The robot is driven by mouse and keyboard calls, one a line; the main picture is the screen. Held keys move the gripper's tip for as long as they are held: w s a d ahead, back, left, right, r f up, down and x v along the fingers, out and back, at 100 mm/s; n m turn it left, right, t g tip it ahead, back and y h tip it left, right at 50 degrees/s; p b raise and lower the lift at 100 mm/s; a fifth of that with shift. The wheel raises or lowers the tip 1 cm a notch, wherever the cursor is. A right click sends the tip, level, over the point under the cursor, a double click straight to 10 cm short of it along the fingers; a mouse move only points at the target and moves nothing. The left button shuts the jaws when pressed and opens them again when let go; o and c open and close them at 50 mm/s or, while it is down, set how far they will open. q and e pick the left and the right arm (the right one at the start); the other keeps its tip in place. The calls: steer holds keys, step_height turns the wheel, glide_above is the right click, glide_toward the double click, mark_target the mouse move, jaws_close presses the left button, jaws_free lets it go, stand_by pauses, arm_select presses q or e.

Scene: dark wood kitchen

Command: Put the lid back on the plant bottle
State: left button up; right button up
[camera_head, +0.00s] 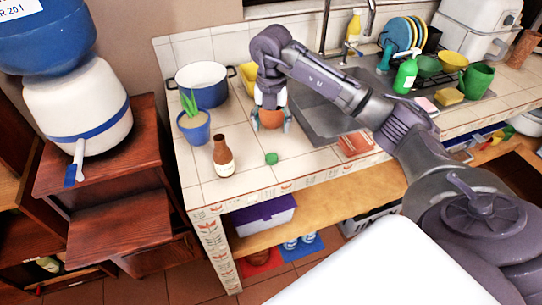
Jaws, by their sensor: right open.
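A brown bottle (221,149) with a pale label stands upright near the front left of the tiled counter. No lid shows on its narrow neck. A small green lid (271,158) lies on the tiles to its right, apart from it. My right gripper (271,124) points down behind the lid, farther from the counter's front edge. Its fingers are open, one on each side of an orange-brown pot-like object (270,117). I cannot tell whether they touch it. The gripper hides its upper part. My left gripper is not in view.
A potted plant in a blue pot (194,130) and a blue-and-white pot (203,84) stand left of the gripper. The sink (312,118) is to the right, under my arm. Tiles around the lid are clear.

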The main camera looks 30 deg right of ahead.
glide_above(271, 157)
steer(key=f, duration=0.4)
steer(key=shift+w+d+f+p, duration=0.3)
steer(key=shift+p, duration=0.1)
steer(key=shift+f, duration=0.5)
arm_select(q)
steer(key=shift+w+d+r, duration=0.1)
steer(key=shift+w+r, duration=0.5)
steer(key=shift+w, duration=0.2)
arm_select(e)
steer(key=shift+f, duration=0.15)
steer(key=f, duration=0.1)
steer(key=f+p, duration=0.1)
steer(key=f, duration=0.1)
steer(key=f+p, duration=0.1)
steer(key=shift+s+a+f, duration=0.15)
steer(key=shift+s+a, duration=0.1)
steer(key=shift+s, duration=0.1)
steer(key=shift+f, duration=0.3)
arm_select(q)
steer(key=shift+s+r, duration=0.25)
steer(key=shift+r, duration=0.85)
arm_select(e)
steer(key=shift+c, duration=0.2)
